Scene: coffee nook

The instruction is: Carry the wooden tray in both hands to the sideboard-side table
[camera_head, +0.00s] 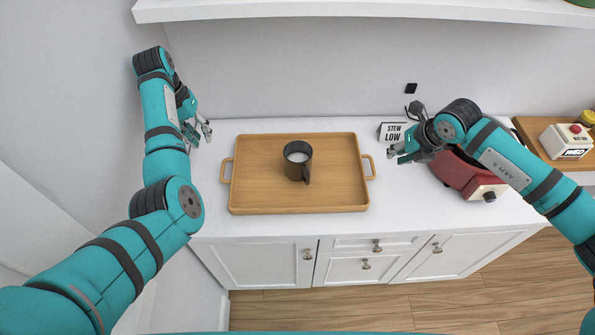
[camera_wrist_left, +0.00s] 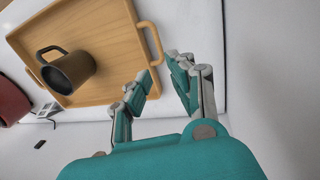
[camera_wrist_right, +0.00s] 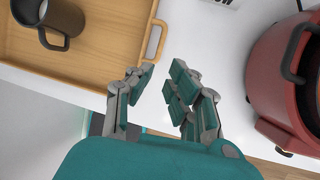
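The wooden tray (camera_head: 265,196) lies flat on the white counter, with a loop handle at its left and right ends. My left gripper (camera_head: 203,133) is open and empty, beyond the tray's left end. In the left wrist view the fingers (camera_wrist_left: 160,75) are apart near the left handle (camera_wrist_left: 152,42). My right gripper (camera_head: 391,153) is open and empty, just right of the right handle (camera_head: 369,167). In the right wrist view its fingers (camera_wrist_right: 160,75) are apart near that handle (camera_wrist_right: 155,40). Neither gripper visibly holds the tray.
A red cooker (camera_head: 462,175) stands on the counter beyond my right gripper, with a "STEW LOW" sign (camera_head: 391,132) behind. A wooden surface at the far right bears a cream box with a red button (camera_head: 566,140). A wall closes off the left side; the floor in front is clear.

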